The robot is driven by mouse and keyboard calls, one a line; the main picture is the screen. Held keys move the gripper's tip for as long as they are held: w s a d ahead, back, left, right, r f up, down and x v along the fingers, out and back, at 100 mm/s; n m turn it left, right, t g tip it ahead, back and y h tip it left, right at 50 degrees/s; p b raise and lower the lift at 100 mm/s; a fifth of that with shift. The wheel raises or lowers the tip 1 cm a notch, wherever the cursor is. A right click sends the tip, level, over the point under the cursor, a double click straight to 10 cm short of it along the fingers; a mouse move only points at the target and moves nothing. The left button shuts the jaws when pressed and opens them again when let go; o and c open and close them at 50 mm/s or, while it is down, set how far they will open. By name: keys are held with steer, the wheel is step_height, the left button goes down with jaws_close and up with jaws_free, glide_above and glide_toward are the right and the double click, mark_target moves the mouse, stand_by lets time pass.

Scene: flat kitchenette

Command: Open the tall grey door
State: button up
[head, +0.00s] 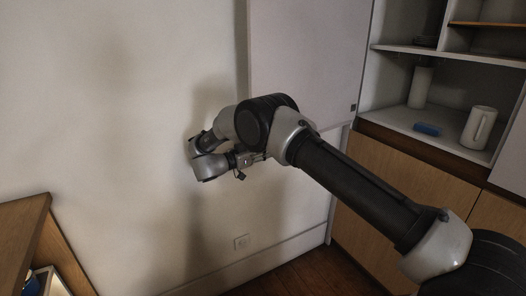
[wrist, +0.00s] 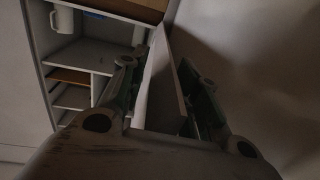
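The tall grey door (head: 308,52) is a flat pale panel at the top middle of the head view, left of the open shelves. It appears swung out from the cabinet, but its exact angle is hard to judge. My arm covers its lower part. In the wrist view the door (wrist: 160,85) is a thin panel seen near its edge, between the two fingers of my gripper (wrist: 162,98). The fingers are spread on either side of it; contact is not clear. In the head view the fingertips are hidden behind my wrist.
Shelves right of the door hold a white jug (head: 478,128), a white cylinder (head: 420,87) and a blue item (head: 427,129). Wooden cabinet fronts (head: 395,190) are below. A pale wall (head: 110,110) is close to my wrist. A wooden unit (head: 25,225) stands at lower left.

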steer(key=shift+s+a, duration=0.1)
steer(key=shift+a, duration=0.05)
steer(key=v, duration=1.1)
steer(key=shift+s+a, duration=0.2)
steer(key=shift+a, duration=0.15)
steer(key=shift+f, duration=0.1)
steer(key=shift+s, duration=0.1)
